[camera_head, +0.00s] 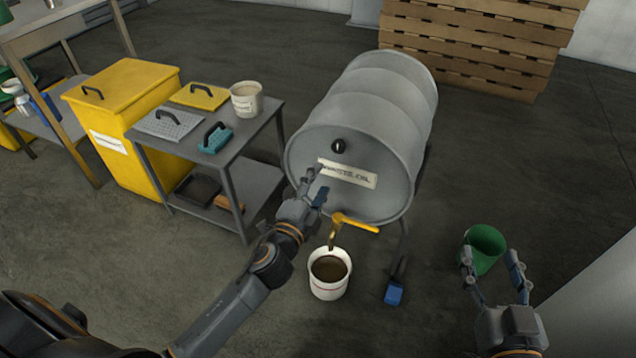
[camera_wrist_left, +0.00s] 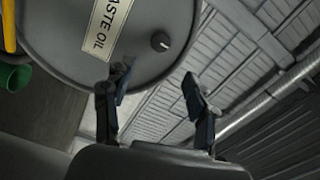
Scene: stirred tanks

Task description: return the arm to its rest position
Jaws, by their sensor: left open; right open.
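My left arm reaches in from the left in the head view, and its gripper (camera_head: 316,186) is in front of the face of a grey drum (camera_head: 372,120) lying on its side. The gripper is open and empty; in the left wrist view its two fingers (camera_wrist_left: 152,105) stand apart before the drum's label (camera_wrist_left: 107,25). I cannot tell whether a finger touches the drum. My right gripper (camera_head: 494,272) is open at the lower right, with a green bucket (camera_head: 484,247) just beyond its fingers.
A yellow-handled tap (camera_head: 355,222) sits low on the drum above a white bucket (camera_head: 328,287) of dark liquid. A blue-ended object (camera_head: 394,292) is on the floor to its right. A grey cart (camera_head: 240,143) and yellow bin (camera_head: 128,90) stand left; pallets (camera_head: 470,45) stand behind.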

